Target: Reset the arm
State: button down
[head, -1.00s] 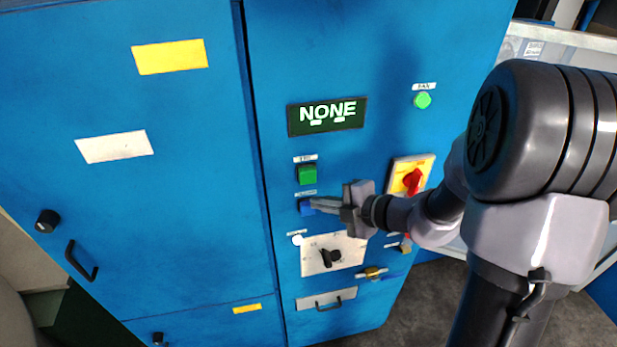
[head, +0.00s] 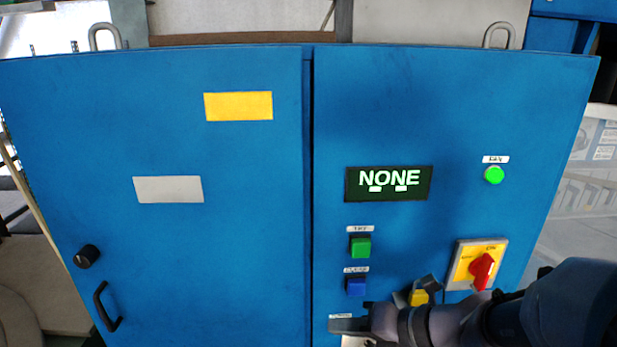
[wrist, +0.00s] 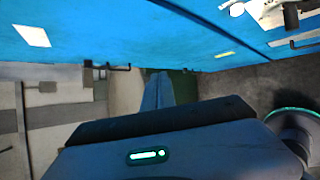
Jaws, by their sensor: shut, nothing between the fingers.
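My gripper (head: 345,325) is at the bottom of the head view, in front of the lower right cabinet door. It is shut and empty, its fingers pointing left, just below the blue button (head: 356,286). In the wrist view my gripper's fingers (wrist: 158,90) are together and point along the blue cabinet front (wrist: 120,40). My arm comes in from the lower right and hides the lower part of the panel. The dark display (head: 388,183) reads NONE.
A green square button (head: 360,247), a lit green round button (head: 494,175) and a red rotary switch (head: 482,271) on a yellow plate sit on the right door. The left door has a black knob (head: 87,256) and a handle (head: 106,307). Floor is open below.

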jog(key=s+a+f+n+g+h+b, duration=0.2)
jog(key=s+a+f+n+b, duration=0.2)
jog(key=s+f+n+b, duration=0.8)
jog(key=s+d+f+n+h+b, duration=0.2)
jog(key=f+n+b, duration=0.4)
jog(key=n, duration=0.4)
jog(key=s+d+f+n+t+h+b, duration=0.1)
jog(key=s+d+f+n+h+b, duration=0.1)
jog(key=f+n+b, duration=0.4)
jog(key=shift+s+d+n+h+b, duration=0.35)
jog(key=shift+d+n+h, duration=0.5)
jog(key=shift+n, duration=1.55)
jog(key=shift+d, duration=0.15)
